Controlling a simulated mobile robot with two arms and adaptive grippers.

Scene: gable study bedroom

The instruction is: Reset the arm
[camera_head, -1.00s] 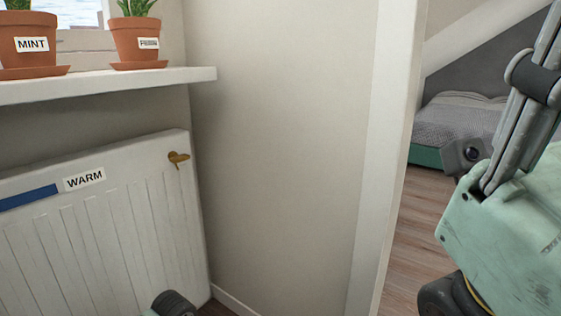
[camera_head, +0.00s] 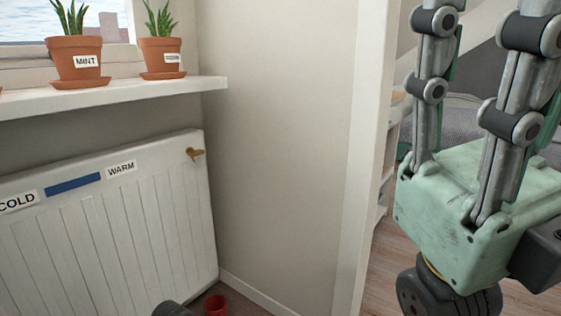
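My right gripper (camera_head: 484,65) stands large at the right side of the head view, with its green body below and its grey jointed fingers pointing up. The two fingers are spread, with a clear gap between them and nothing seen in it. Their tips are cut off by the top edge. Of my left arm, at most a small dark part shows at the bottom edge; its gripper is not seen.
A white radiator (camera_head: 120,235) with COLD and WARM labels and a brass valve (camera_head: 194,153) is at left. Above it, a sill (camera_head: 120,92) bears a MINT pot (camera_head: 78,60) and another potted plant (camera_head: 161,56). A doorway opens behind my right gripper.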

